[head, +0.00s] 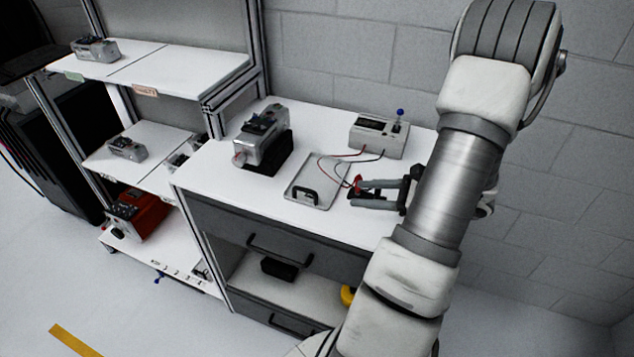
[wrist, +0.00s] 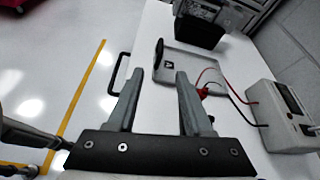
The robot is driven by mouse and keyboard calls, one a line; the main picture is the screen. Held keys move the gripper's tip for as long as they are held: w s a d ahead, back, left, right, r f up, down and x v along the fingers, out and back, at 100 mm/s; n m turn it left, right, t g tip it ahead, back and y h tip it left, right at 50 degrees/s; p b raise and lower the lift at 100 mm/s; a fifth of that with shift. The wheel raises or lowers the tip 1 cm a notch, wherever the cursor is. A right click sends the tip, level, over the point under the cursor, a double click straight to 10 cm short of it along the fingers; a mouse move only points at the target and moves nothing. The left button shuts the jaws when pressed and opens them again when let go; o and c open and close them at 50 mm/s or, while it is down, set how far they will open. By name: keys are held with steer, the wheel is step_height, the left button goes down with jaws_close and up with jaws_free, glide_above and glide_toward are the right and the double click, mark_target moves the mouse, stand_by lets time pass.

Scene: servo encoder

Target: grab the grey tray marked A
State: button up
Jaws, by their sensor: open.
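The grey tray (head: 318,186) lies flat on the white workbench top in the head view, with a dark handle at its near-left end. In the wrist view the tray (wrist: 203,62) lies beyond my fingertips, and a black label with a white mark like an A shows by its handle (wrist: 159,50). My gripper (head: 355,190) is open and empty, just right of the tray in the head view. In the wrist view my gripper (wrist: 160,78) has its two fingers spread toward the tray's handle end. I cannot tell its exact height above the bench.
A grey meter box (head: 378,135) with red and black leads stands behind the tray; the leads run beside and over its right edge. A grey device on a black base (head: 263,145) stands to the left. Shelves (head: 150,65) are at far left. Bare bench (head: 225,190) lies left of the tray.

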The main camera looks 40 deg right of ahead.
mark_target(310, 190)
steer(key=x, duration=1.1)
steer(key=shift+a+p, duration=0.1)
steer(key=shift+p, duration=0.2)
steer(key=shift+p+x, duration=0.35)
steer(key=shift+x, duration=2.45)
steer(key=shift+w+r, duration=0.1)
jaws_close()
